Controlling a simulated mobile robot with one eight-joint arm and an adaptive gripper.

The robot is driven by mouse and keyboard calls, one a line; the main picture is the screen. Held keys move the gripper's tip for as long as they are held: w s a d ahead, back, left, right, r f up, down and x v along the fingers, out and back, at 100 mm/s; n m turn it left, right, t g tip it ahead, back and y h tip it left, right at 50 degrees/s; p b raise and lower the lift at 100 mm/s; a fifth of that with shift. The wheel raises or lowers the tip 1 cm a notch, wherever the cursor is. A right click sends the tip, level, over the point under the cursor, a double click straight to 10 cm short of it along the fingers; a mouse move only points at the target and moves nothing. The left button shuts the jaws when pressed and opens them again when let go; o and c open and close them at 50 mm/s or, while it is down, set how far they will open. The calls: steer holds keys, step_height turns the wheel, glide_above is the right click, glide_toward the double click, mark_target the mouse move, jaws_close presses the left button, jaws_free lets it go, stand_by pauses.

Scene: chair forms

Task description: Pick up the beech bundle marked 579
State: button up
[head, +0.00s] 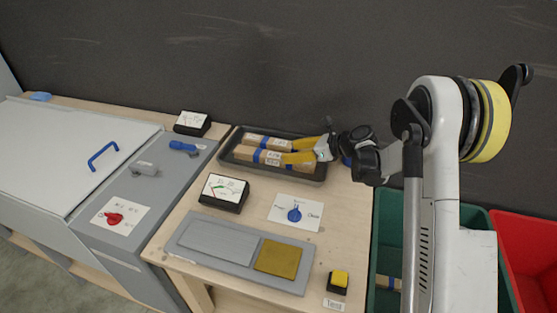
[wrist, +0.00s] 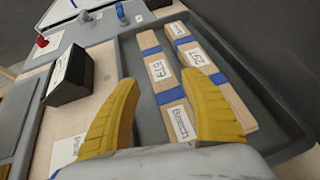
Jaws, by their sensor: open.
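Two pale wooden bundles with blue bands lie side by side in a dark grey tray (head: 229,158). The nearer beech bundle (head: 250,154), on the left in the wrist view (wrist: 159,88), has a "Beech" label and a number that looks like 579. The other bundle (head: 252,138) lies alongside it, on the right in the wrist view (wrist: 199,60), with a sideways number I cannot read surely. My gripper (head: 289,150) is open above the tray. In the wrist view its yellow fingers (wrist: 160,85) straddle the left bundle, the right finger overlapping the other bundle. Contact cannot be told.
A meter (head: 223,191) stands just in front of the tray, beside a card with a blue knob (head: 294,215). A grey panel with a yellow pad (head: 278,258) lies at the front. Green (head: 484,285) and red (head: 528,250) bins stand right. A dark wall is behind.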

mark_target(275, 155)
steer(key=b+x, duration=0.3)
steer(key=x, duration=0.5)
steer(key=shift+s+f, duration=0.1)
steer(key=shift+f, duration=0.15)
steer(key=shift+r, duration=0.1)
steer(key=shift+d, duration=0.1)
steer(key=shift+c, duration=0.5)
jaws_close()
